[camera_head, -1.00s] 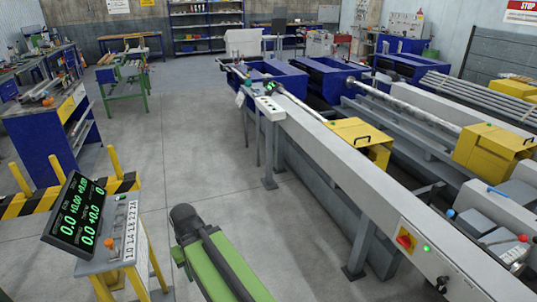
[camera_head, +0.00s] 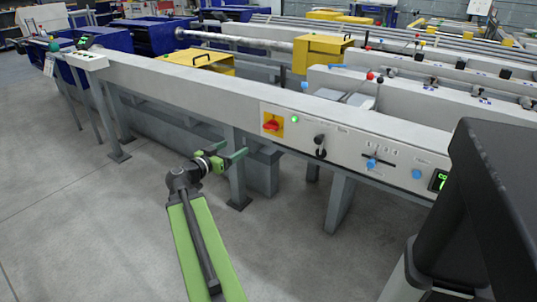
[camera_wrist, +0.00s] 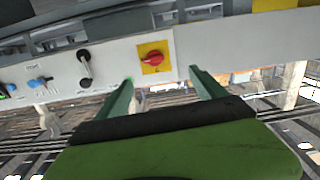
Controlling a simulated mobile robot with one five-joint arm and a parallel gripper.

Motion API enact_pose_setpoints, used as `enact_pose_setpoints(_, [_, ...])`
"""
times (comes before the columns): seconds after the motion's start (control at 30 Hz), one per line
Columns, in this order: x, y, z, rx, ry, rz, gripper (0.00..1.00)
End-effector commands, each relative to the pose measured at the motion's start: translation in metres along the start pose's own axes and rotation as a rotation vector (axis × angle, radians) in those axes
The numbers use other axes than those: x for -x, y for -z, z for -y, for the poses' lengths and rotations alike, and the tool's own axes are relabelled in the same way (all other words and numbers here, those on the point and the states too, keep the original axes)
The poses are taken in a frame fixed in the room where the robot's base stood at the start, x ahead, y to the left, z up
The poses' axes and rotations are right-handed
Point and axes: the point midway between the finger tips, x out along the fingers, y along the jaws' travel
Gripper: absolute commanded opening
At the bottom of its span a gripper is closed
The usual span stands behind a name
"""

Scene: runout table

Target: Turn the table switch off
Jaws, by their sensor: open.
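The table switch (camera_head: 272,125) is a red rotary knob on a yellow square plate, set in the pale front panel of the runout table (camera_head: 215,93). A lit green lamp (camera_head: 295,119) is just right of it. In the wrist view the switch (camera_wrist: 152,58) is ahead, a little left of the middle between the fingers. My gripper (camera_head: 237,155) is open and empty, below and left of the switch, apart from it. In the wrist view its two green fingers (camera_wrist: 160,80) point toward the panel. The knob's marks are too small to read.
Right of the switch on the panel are black knobs (camera_head: 320,146), a blue-knobbed lever (camera_head: 371,163) and a blue button (camera_head: 417,174). Table legs (camera_head: 238,170) stand under the panel. A dark block (camera_head: 495,205) fills the right foreground. The floor left of my arm is clear.

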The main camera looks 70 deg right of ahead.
Motion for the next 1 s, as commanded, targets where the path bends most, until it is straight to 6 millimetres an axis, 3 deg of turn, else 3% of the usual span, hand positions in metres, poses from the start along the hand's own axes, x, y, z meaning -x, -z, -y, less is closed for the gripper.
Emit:
enact_pose_setpoints(0.03, [-0.013,-0.013,-0.009,-0.021,-0.013,-0.035,0.80])
enact_pose_setpoints(0.2, [-0.028,-0.004,-0.021,-0.056,-0.023,-0.097,0.80])
enact_pose_setpoints(0.37, [-0.033,0.000,-0.020,-0.058,-0.022,-0.099,0.80])
enact_pose_setpoints(0.47, [-0.047,0.001,-0.020,-0.058,-0.025,-0.098,0.80])
enact_pose_setpoints(1.0, [-0.175,0.013,-0.022,-0.056,-0.023,-0.096,0.80])
